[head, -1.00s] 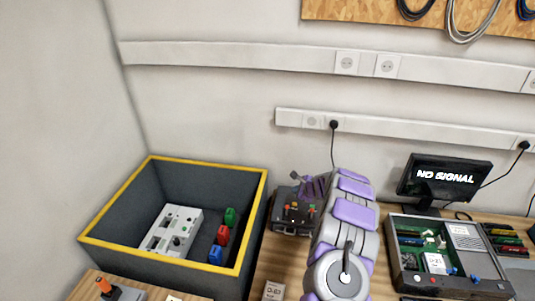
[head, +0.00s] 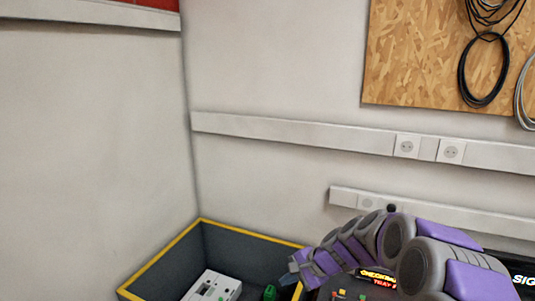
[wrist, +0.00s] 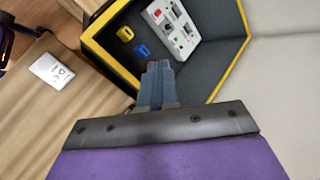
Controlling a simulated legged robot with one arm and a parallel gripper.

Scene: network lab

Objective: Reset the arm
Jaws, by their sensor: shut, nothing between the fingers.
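My gripper (head: 290,272) is at the end of my purple and grey arm, low in the head view, near the right rim of the dark bin. In the wrist view, my gripper (wrist: 157,72) points towards the bin, its fingers together with nothing between them. The arm reaches in from the lower right of the head view, bent and raised above the bench.
The dark bin (head: 165,276) has a yellow rim and holds a white device (head: 213,287) and a green piece (head: 270,292). The wrist view shows yellow (wrist: 125,33) and blue (wrist: 141,50) pieces in it. A white card (wrist: 52,69) lies on the wooden bench (wrist: 75,105).

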